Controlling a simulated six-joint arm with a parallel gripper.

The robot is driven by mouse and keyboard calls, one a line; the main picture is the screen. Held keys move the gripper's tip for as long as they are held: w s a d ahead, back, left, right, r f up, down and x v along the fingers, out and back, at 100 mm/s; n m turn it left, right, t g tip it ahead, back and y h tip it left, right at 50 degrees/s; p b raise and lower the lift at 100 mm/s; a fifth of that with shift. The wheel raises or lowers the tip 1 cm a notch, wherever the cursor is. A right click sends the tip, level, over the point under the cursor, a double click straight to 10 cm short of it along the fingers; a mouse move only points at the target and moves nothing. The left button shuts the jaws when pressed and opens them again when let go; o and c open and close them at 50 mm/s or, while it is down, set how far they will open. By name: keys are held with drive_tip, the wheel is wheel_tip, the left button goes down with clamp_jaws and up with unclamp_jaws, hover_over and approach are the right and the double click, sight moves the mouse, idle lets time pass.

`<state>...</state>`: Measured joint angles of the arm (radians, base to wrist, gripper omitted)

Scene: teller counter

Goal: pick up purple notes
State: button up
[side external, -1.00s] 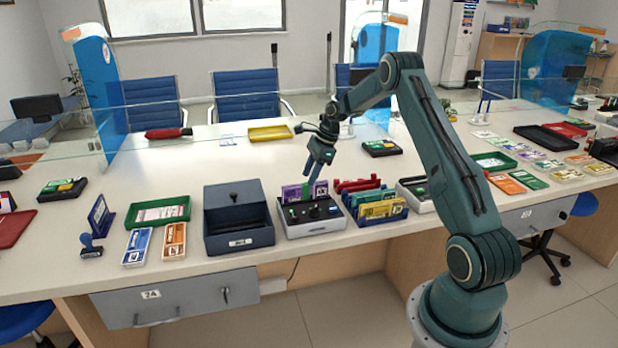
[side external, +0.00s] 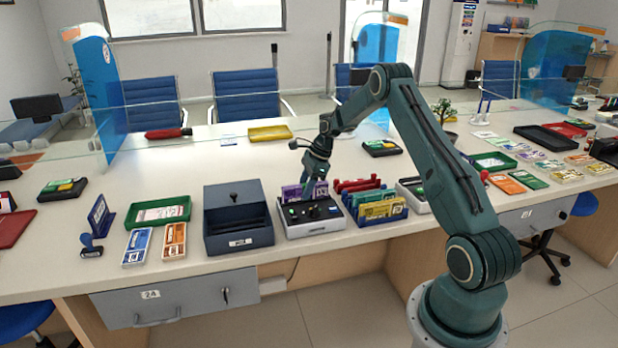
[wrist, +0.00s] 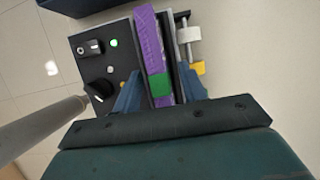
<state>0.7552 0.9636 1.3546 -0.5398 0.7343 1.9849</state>
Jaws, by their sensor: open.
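The purple notes (side external: 291,193) stand upright in the back of a small machine (side external: 312,226) with a black top, knobs and a green light. In the wrist view the purple notes (wrist: 151,50) show as a purple stack with a green patch, beside a grey plate. My gripper (side external: 312,186) is over the machine at the notes. In the wrist view my gripper (wrist: 160,92) is open, with one blue finger on each side of the notes and the plate. Whether a finger touches them I cannot tell.
A dark blue cash box (side external: 239,215) stands just left of the machine. A blue rack (side external: 375,212) of red, green and yellow notes stands close on the right. A yellow tray (side external: 270,133) lies behind. The counter between is clear.

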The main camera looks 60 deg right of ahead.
sight(305, 184)
clamp_jaws()
drive_tip(key=shift+r, duration=0.2)
wheel_tip(305, 184, up, 10)
drive_tip(key=shift+f, duration=0.15)
idle(0.5)
idle(0.5)
drive_tip(key=w+a+f, duration=0.1)
drive_tip(key=w+a, duration=0.3)
drive_tip(key=a, duration=0.7)
drive_tip(key=w+a+f, duration=0.1)
drive_tip(key=w+a, duration=0.3)
drive_tip(key=a, duration=0.7)
drive_tip(key=shift+w+a, duration=0.2)
drive_tip(key=shift+w, duration=0.2)
